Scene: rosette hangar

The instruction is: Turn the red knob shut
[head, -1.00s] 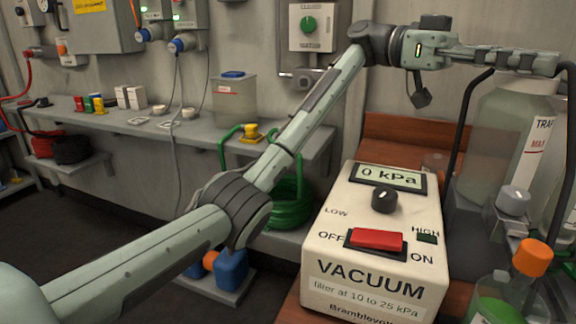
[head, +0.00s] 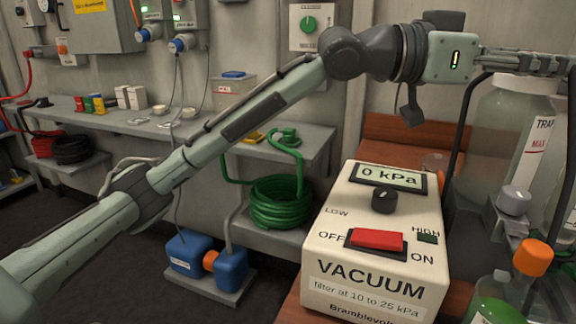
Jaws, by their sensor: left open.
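I see no plain red knob in the head view. The cream vacuum box (head: 375,255) at the lower middle has a red rocker switch (head: 376,240), marked OFF and ON, and a black dial (head: 384,199) above it. A grey knob (head: 513,200) stands to the right of the box. My left gripper (head: 556,64) is open, high at the right edge, in front of the large trap bottle (head: 515,130) and its black hose. Its fingers point right, and their ends are hard to make out at the frame edge. My right gripper is out of view.
A bottle with an orange cap (head: 533,257) stands at the lower right. A green knob (head: 309,24) is on the wall panel behind my arm. A coiled green hose (head: 277,203) and blue containers (head: 231,268) are left of the vacuum box.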

